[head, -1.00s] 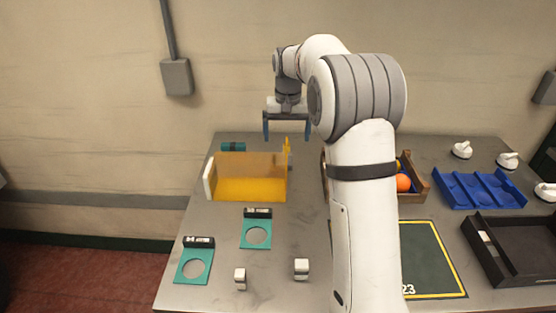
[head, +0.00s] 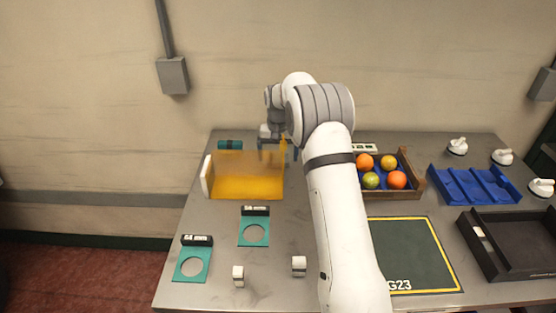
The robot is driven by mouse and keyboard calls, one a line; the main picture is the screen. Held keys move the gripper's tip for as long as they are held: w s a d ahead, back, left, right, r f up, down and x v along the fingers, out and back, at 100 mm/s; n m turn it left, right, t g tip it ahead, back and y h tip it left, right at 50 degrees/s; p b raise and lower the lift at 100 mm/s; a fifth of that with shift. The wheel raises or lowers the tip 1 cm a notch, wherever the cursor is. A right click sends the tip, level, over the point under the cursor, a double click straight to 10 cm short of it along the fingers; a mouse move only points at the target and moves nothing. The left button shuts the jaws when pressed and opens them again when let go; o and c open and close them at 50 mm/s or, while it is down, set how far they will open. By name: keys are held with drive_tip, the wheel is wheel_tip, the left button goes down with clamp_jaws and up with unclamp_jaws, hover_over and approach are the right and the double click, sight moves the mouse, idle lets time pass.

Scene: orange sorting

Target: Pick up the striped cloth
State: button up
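No cloth with clear stripes can be made out. A small teal item with a dark middle (head: 230,145) lies at the back left of the table, behind the amber box; it is too small to tell whether it is the striped cloth. My gripper (head: 272,152) is low at the back of the table, to the right of that teal item and apart from it. Its fingers are partly hidden behind the amber see-through panel and my arm, so their opening is unclear.
The amber box (head: 240,187) stands just in front of my gripper. An orange crate (head: 425,184), blue tray (head: 445,187), black tray (head: 500,262) and dark green mat (head: 415,255) are on the right.

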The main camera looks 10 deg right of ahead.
drive_tip(key=shift+f, duration=0.15)
drive_tip(key=c, duration=1.1)
